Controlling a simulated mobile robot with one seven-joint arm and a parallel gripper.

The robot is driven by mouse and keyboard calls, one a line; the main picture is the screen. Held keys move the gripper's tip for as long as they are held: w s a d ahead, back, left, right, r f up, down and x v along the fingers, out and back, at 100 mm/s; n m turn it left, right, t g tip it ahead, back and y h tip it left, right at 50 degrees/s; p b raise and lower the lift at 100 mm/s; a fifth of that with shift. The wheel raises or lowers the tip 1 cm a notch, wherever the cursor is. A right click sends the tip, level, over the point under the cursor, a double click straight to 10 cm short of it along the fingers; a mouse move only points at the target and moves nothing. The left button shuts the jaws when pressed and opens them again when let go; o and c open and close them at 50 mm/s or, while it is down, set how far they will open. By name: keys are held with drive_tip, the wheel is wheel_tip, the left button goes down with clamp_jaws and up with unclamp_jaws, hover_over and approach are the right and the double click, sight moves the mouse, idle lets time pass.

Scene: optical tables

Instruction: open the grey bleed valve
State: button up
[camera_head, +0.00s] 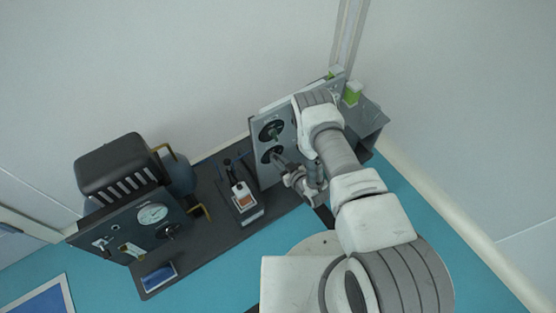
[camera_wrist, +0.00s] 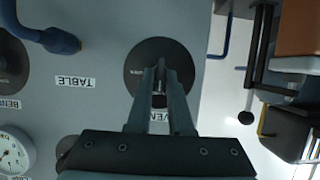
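In the wrist view, a round black dial plate (camera_wrist: 143,58) sits on the grey panel beside a partly covered label reading "VEN". The grey bleed valve's handle is probably at this plate, but my fingers largely hide it. My gripper (camera_wrist: 161,68) is in front of the plate, with its two fingers close together and a narrow gap between them. I cannot tell whether they grip the handle. In the head view, my gripper (camera_head: 283,163) is at the lower of two black dial plates on the upright grey panel (camera_head: 263,178).
In the wrist view, a blue lever (camera_wrist: 50,38), a "TABLE" label (camera_wrist: 75,82) and a white gauge (camera_wrist: 13,152) are on the panel.

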clamp_jaws()
drive_tip(key=shift+w+d, duration=0.1)
drive_tip(key=m+y, duration=0.2)
drive_tip(key=m, duration=0.2)
drive_tip(key=m+y, duration=0.3)
drive_tip(key=m, duration=0.2)
drive_tip(key=f+m+g+y, duration=0.1)
drive_tip(key=m+y, duration=0.1)
drive_tip(key=m, duration=0.2)
drive_tip(key=shift+w+d+y, duration=0.3)
drive_tip(key=shift+d, duration=0.05)
idle(0.4)
drive_tip(key=shift+m, duration=0.3)
idle(0.3)
drive_tip(key=shift+o, duration=2.1)
unclamp_jaws()
